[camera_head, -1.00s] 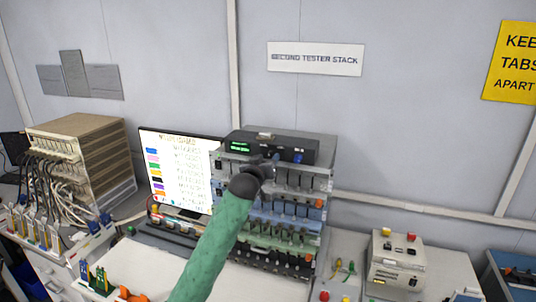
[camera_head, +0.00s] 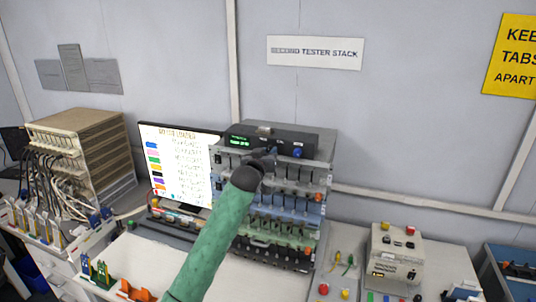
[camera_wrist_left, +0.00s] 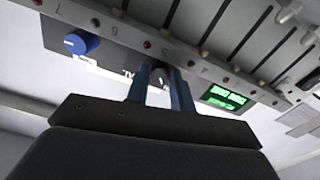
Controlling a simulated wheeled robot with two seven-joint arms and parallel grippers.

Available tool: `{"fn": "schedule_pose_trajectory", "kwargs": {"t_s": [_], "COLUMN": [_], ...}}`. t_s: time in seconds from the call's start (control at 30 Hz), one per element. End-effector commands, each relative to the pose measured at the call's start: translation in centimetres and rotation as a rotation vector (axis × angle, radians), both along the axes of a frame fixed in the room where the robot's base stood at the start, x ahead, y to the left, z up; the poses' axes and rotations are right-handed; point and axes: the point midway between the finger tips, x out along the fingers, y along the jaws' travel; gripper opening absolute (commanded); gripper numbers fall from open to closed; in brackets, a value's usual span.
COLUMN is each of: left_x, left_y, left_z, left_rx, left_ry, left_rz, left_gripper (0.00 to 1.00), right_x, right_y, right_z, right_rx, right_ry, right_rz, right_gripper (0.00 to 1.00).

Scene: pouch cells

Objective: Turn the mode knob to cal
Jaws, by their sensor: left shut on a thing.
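The black tester unit (camera_head: 300,141) sits on top of the tester stack, with a green display at its left and a blue knob (camera_head: 297,152) at its right. My left gripper (camera_head: 271,155) reaches its front face between them. In the left wrist view, the two bluish fingers (camera_wrist_left: 160,85) are shut on a dark knob (camera_wrist_left: 161,76) on that panel. The blue knob (camera_wrist_left: 80,43) and green display (camera_wrist_left: 226,97) are clear of the fingers. White lettering beside the dark knob is partly hidden, so I cannot read its setting. My right gripper is not in view.
Tester rows (camera_head: 285,205) with several clips lie below the unit. A monitor (camera_head: 180,165) stands to the left, with a wooden cabinet (camera_head: 80,150) and cables further left. A beige box (camera_head: 396,250) with buttons stands at the right.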

Motion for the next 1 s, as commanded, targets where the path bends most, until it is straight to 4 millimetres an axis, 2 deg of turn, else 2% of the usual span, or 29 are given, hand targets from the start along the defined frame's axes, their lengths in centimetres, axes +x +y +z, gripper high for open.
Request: {"fn": "schedule_pose_trajectory", "kwargs": {"t_s": [0.7, 1.0], "left_x": [0.0, 0.0], "left_y": [0.1, 0.0], "left_z": [-0.1, 0.0], "left_rx": [0.449, 0.539], "left_ry": [-0.147, -0.175], "left_rz": [0.0, 0.0], "left_gripper": [0.01, 0.01], "right_x": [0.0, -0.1], "right_y": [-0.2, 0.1], "right_z": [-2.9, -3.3], "right_rx": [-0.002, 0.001], "right_ry": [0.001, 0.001], "right_rz": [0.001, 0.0], "right_gripper": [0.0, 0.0]}}
